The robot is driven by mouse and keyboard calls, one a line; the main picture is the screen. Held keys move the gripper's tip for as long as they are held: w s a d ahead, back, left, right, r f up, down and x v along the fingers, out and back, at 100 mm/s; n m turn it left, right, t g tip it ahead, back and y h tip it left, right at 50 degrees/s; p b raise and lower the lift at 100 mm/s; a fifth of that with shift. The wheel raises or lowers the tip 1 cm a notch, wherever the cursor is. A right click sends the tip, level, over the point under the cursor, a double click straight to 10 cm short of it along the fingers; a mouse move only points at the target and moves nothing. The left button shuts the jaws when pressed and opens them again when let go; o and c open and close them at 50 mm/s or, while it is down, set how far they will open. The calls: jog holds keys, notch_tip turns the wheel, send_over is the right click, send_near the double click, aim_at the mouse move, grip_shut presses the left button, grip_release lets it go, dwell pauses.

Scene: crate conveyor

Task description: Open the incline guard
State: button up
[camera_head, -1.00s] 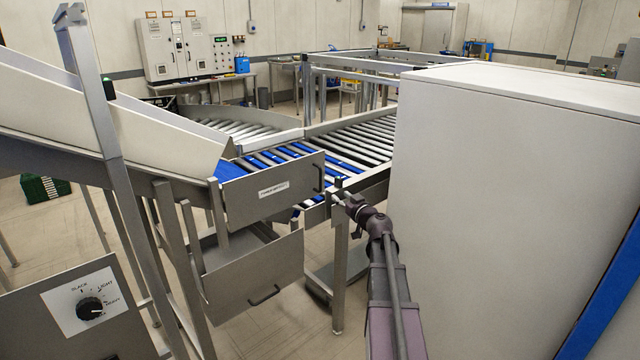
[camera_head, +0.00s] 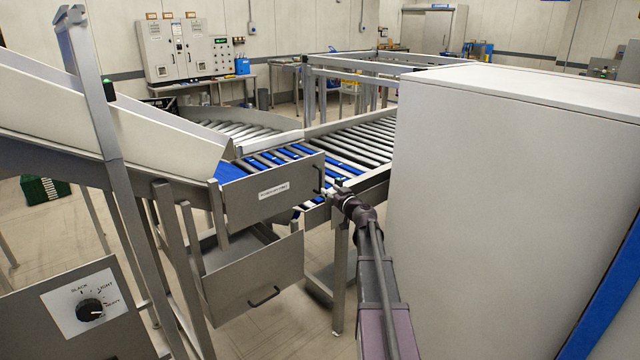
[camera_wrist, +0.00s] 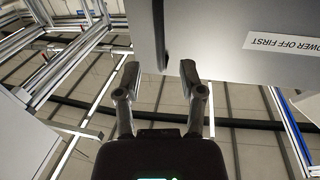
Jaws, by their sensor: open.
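A flat grey guard panel (camera_head: 262,200) with a white label stands at the foot of the incline, upright and closed over the roller side. Its dark bar handle (camera_head: 320,179) is at the panel's right end. In the wrist view the handle (camera_wrist: 160,36) stands out from the panel (camera_wrist: 225,40), whose label reads "POWER OFF FIRST". My gripper (camera_head: 331,186) is just right of the handle. In the wrist view its two fingers (camera_wrist: 160,72) are spread, with the handle's near end in line with the gap between them. The jaws hold nothing.
A lower grey panel (camera_head: 235,285) with its own handle (camera_head: 264,297) hangs below. A large white cabinet (camera_head: 500,190) stands close to the right of my arm. A dial box (camera_head: 88,308) is at the lower left. The blue and grey rollers (camera_head: 345,145) lie behind.

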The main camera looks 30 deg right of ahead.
aim_at(320, 182)
jog(key=w, duration=0.7)
jog(key=shift+w+a, duration=0.15)
grip_shut()
